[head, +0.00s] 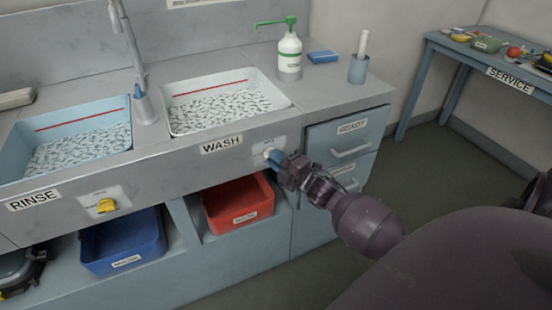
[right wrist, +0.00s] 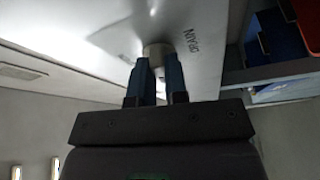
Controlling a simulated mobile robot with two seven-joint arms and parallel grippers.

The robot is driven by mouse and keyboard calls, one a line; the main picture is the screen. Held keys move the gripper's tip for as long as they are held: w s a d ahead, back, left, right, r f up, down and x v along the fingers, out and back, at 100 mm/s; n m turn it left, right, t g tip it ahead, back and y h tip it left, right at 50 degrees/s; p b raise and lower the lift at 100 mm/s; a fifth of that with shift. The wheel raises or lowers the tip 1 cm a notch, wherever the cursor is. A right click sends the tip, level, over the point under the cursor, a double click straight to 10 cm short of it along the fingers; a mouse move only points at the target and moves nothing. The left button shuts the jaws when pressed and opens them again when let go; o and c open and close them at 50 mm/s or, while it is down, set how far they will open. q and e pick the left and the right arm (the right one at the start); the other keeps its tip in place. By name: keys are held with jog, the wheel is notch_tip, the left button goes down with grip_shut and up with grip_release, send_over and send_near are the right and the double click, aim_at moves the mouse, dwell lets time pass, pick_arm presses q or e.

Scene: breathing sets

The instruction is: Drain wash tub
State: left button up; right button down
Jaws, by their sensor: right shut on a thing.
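The wash tub (head: 177,127) is a white basin set in the counter above the WASH label (head: 221,144). It holds speckled water, with a red line on its back wall. My right gripper (head: 275,157) is at the drain knob (head: 267,153) on the counter front, right of the WASH label. In the right wrist view the fingers (right wrist: 157,78) are shut on the pale round drain knob (right wrist: 157,50), beside a plate lettered DRAIN. The fingers hide part of the knob. My left gripper is not in view.
The rinse tub (head: 60,127) stands left, with a yellow drain knob (head: 106,205) below it. A red bin (head: 238,205) and a blue bin (head: 122,243) sit under the counter. A drawer (head: 345,140) labelled READY is close to my right gripper.

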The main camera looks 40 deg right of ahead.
jog(key=shift+a+f+m+t+h, duration=0.1)
jog(key=shift+m+t+h, duration=0.55)
jog(key=shift+m, duration=1.5)
jog(key=shift+a+f+m+t+h, duration=0.1)
jog(key=shift+m+t+h, duration=0.5)
jog(key=shift+m, duration=1.5)
jog(key=shift+f+m+t+h, duration=0.1)
jog(key=shift+m+t+h, duration=0.5)
jog(key=shift+m, duration=1.55)
jog(key=shift+g+h, duration=0.25)
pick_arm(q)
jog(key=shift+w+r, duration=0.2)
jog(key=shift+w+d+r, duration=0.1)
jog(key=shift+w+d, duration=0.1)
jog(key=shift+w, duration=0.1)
pick_arm(e)
jog(key=c, duration=1.1)
grip_release()
jog(key=shift+c, duration=0.2)
